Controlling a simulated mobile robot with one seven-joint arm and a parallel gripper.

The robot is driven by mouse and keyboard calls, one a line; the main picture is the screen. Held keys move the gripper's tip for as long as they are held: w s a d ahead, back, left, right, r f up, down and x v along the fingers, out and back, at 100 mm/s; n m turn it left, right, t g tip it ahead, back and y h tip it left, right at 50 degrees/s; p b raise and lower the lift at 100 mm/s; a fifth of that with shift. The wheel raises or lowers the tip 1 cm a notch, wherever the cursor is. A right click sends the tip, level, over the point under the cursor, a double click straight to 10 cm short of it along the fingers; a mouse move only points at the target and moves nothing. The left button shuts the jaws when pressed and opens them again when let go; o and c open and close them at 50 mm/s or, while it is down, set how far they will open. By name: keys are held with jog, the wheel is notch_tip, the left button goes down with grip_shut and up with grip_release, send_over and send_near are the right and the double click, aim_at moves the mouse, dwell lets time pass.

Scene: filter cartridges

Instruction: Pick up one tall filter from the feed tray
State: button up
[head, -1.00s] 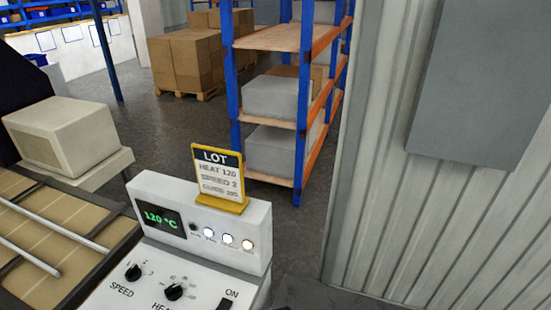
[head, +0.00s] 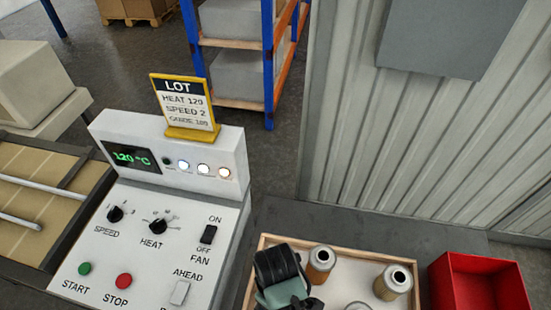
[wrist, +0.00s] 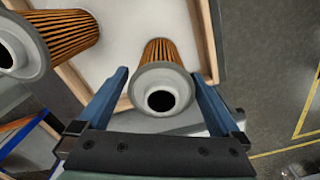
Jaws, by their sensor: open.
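The feed tray (head: 262,246), with a pale wooden rim, shows at the bottom of the head view; its rim also shows in the wrist view (wrist: 207,40). A filter with orange pleats and a grey ring cap (head: 320,262) stands upright in it, just right of my gripper (head: 282,290). Another filter (head: 392,282) stands farther right; a third is cut off at the bottom edge. In the wrist view my gripper (wrist: 160,76) is open, with one orange-pleated filter (wrist: 163,88) between its blue fingers, not gripped. A second filter (wrist: 70,32) is at upper left.
A red bin (head: 478,285) stands right of the tray. A white control panel (head: 150,240) with a LOT card (head: 185,103) is to the left, beside a conveyor (head: 35,190). A corrugated wall (head: 400,150) rises behind the tray.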

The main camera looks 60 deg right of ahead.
jog(key=shift+f, duration=1.75)
jog(key=c, duration=1.3)
